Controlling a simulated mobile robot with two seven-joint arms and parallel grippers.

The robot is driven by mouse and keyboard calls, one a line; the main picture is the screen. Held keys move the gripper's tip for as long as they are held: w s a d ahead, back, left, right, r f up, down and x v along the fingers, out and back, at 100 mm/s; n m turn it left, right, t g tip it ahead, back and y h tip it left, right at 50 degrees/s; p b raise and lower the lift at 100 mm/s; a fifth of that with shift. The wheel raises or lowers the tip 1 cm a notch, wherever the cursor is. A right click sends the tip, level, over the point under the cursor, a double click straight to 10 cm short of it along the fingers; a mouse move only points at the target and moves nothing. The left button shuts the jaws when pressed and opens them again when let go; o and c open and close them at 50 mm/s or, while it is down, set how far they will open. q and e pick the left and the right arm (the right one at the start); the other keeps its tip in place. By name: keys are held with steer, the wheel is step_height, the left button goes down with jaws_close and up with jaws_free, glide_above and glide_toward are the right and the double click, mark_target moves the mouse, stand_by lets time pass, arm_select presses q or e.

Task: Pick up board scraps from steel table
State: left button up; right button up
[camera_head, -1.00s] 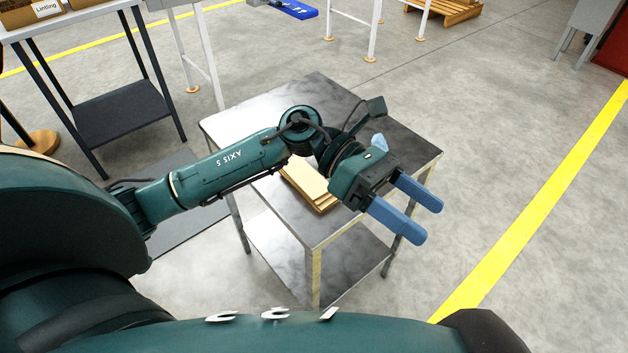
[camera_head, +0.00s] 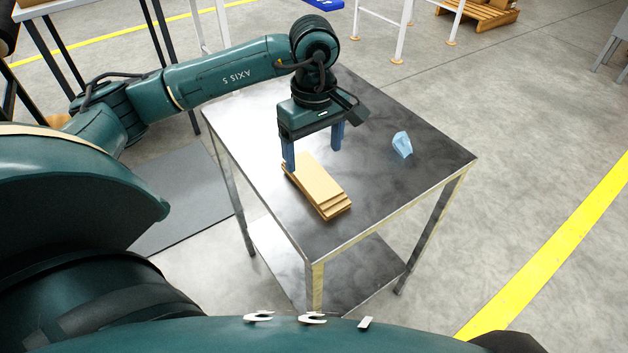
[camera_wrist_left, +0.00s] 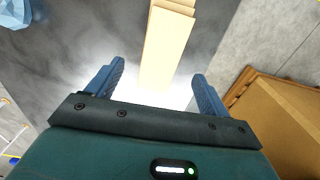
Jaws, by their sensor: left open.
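The board scraps (camera_head: 316,184) lie as a small tan stack on the steel table (camera_head: 260,115), slightly fanned, near its front left part. They also show in the left wrist view (camera_wrist_left: 167,45), running in between the two fingers from the top. My left gripper (camera_head: 314,159) points down over the back end of the stack, with its blue fingers apart and nothing held. In the left wrist view the left gripper (camera_wrist_left: 155,88) is open, one finger on each side of the stack's width. The far end of the stack is partly hidden by the gripper. My right gripper is not in view.
A crumpled light-blue piece (camera_head: 402,144) lies on the table to the right of the stack. The table has a lower shelf (camera_head: 345,270). A grey mat (camera_head: 190,205) lies on the floor at left, and a yellow floor line (camera_head: 560,255) runs at right.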

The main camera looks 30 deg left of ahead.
mark_target(314, 176)
arm_select(q)
steer(key=shift+f, duration=3)
steer(key=shift+c, duration=0.6)
steer(key=c, duration=0.9)
steer(key=shift+r, duration=0.1)
steer(key=shift+c, duration=0.2)
